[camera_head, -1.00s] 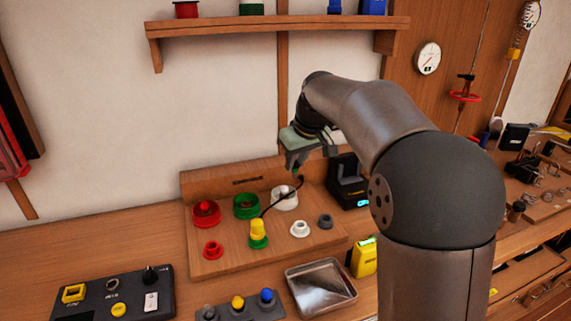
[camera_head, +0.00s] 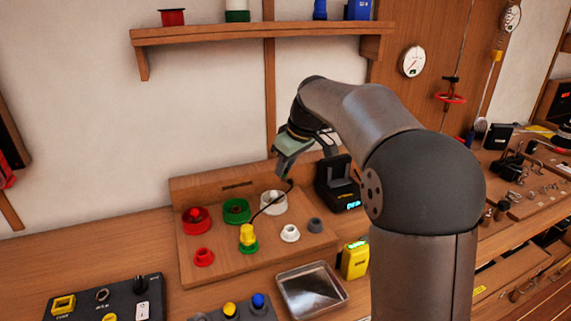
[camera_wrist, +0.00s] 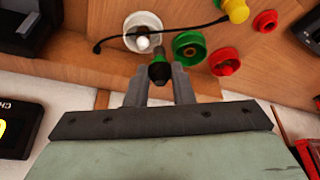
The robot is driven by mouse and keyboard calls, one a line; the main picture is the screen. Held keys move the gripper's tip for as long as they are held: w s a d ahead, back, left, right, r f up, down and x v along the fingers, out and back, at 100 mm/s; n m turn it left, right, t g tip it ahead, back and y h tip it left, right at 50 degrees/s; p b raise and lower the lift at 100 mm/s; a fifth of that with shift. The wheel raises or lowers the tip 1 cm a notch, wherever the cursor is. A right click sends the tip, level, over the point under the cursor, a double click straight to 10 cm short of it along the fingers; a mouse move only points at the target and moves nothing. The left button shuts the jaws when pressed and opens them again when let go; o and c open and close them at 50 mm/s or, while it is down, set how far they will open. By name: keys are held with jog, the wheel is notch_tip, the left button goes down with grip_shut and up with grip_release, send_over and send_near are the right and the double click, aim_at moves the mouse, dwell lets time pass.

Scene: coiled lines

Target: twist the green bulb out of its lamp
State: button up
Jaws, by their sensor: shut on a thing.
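My gripper (camera_wrist: 158,75) is shut on a small dark thing with a green end, which looks like the green bulb (camera_wrist: 159,58). In the head view my gripper (camera_head: 283,174) is above and behind the white ring (camera_head: 273,202); the held thing is hardly visible there. The green lamp ring (camera_head: 236,210) sits on the wooden panel, and its inside looks brown and empty in the wrist view (camera_wrist: 188,48). The held thing is outside that ring, just below the white ring (camera_wrist: 143,27) in the wrist picture.
A red ring (camera_head: 195,220) is left of the green one. A yellow plug (camera_head: 247,234) sits in front, with a black cable (camera_head: 268,205) passing the white ring. A black device (camera_head: 338,183) stands to the right. A metal tray (camera_head: 311,289) lies in front.

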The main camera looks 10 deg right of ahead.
jog(key=shift+w+d+n+g+y+p, duration=0.1)
jog(key=shift+n+g+y+p, duration=0.4)
jog(key=shift+n, duration=1.1)
